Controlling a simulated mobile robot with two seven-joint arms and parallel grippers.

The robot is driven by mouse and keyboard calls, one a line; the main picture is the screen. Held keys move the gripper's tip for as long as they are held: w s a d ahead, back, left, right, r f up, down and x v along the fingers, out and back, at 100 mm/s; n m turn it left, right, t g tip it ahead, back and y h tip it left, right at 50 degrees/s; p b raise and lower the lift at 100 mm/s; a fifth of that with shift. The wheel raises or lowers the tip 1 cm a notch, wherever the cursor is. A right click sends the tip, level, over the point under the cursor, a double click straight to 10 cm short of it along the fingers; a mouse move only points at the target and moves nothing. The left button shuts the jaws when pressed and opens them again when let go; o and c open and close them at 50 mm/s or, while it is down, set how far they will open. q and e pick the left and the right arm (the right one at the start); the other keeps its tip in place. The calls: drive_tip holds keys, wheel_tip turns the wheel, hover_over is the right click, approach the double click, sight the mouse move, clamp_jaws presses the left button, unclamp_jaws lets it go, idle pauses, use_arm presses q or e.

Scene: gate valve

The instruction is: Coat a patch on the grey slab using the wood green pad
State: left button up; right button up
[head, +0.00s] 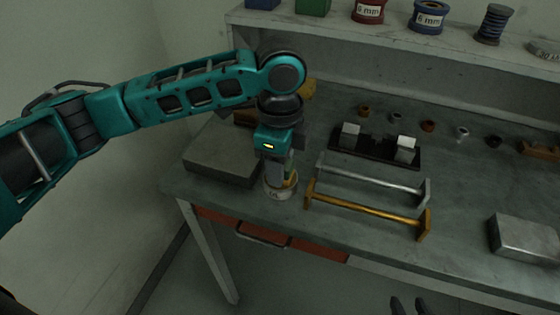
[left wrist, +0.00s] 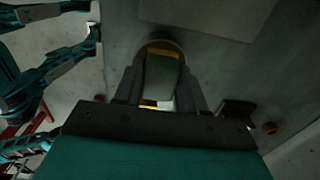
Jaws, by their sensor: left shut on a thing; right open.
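The grey slab (head: 222,155) lies flat at the left end of the bench. My left gripper (head: 281,178) points down just right of the slab, shut on the wood green pad. The green pad (left wrist: 161,76) shows between the two fingers in the left wrist view. Its lower end is at a round pot (head: 279,193) near the bench's front edge; how deep it reaches is hidden. The pot's yellowish rim (left wrist: 160,45) shows beyond the pad. My right gripper (head: 409,306) shows only dark fingertips, apart and empty, at the bottom edge.
A silver bar handle (head: 370,182) and a yellow one (head: 366,212) lie right of the pot. Behind them is a black tray (head: 376,153) with two pale blocks. A metal block (head: 525,238) sits far right. Spools (head: 429,15) stand on the shelf behind.

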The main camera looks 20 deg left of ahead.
use_arm(q)
drive_tip(key=shift+s+f, duration=0.15)
drive_tip(key=shift+f, duration=0.05)
drive_tip(key=shift+r+p, duration=0.95)
drive_tip(key=shift+r, duration=2.7)
